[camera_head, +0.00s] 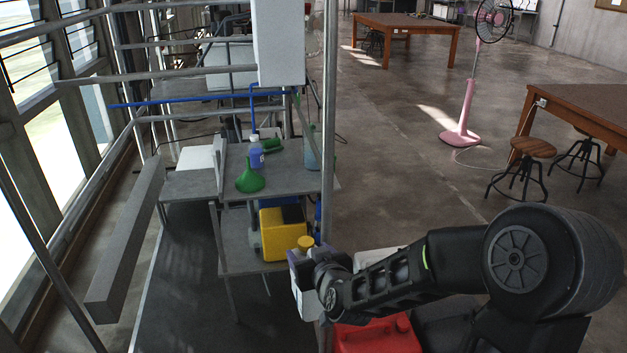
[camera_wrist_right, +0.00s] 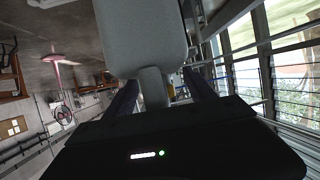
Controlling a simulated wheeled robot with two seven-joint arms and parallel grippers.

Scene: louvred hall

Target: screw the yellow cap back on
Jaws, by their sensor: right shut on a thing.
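My right gripper (camera_head: 306,262) is shut on a white container (camera_head: 306,303), which hangs below and between its fingers in the head view. In the right wrist view the container's pale body (camera_wrist_right: 145,38) fills the top middle, and its narrow part (camera_wrist_right: 153,88) runs between the two dark fingers. A yellow cap (camera_head: 305,242) shows just above the gripper in the head view. Whether it sits on the container's neck, and how tightly, I cannot tell, as the fingers hide the part below it. My left gripper is not in view.
A grey stand (camera_head: 293,181) holds a green funnel (camera_head: 250,179) and a blue bottle (camera_head: 255,156); a yellow can (camera_head: 283,231) is on its lower shelf. A metal post (camera_head: 328,130) rises close by my gripper. A red can (camera_head: 377,337) stands below my arm. Open floor lies beyond.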

